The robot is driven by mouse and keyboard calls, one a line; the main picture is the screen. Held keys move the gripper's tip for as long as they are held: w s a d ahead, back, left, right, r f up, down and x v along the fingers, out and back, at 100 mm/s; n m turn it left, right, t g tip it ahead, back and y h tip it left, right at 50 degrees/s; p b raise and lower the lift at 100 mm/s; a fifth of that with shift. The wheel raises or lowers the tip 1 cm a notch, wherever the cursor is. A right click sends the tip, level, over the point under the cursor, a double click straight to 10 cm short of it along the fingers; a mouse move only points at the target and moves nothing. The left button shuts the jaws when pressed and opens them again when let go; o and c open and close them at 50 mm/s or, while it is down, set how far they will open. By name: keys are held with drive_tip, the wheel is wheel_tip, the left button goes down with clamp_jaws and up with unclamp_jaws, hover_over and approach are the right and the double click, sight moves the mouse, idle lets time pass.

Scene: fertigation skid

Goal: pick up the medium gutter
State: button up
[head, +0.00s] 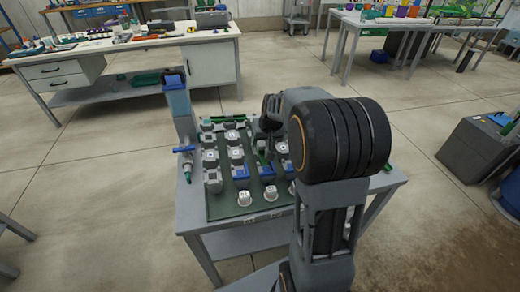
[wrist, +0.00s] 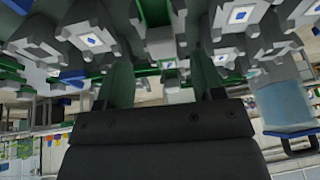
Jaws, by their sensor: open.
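My gripper (head: 266,138) is over the skid's board in the head view, partly hidden by my own arm. In the wrist view its two dark fingers (wrist: 162,82) stand apart, with no object clearly held between them. Green strips show among grey blocks, one near my gripper (head: 260,158) in the head view. I cannot tell which piece is the medium gutter, or whether my fingers touch anything.
The green board (head: 222,206) on a grey table (head: 215,236) carries rows of grey blocks and white knobs (head: 244,198). A blue-topped column (head: 177,100) stands at its left edge. A workbench (head: 110,44) is behind, with open floor between.

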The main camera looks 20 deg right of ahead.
sight(261, 143)
drive_tip(key=shift+x, duration=2.2)
drive_tip(key=shift+a+r, duration=0.1)
drive_tip(key=shift+a, duration=0.05)
drive_tip(key=shift+c, duration=0.3)
drive_tip(key=c, duration=1)
drive_tip(key=shift+o, duration=0.2)
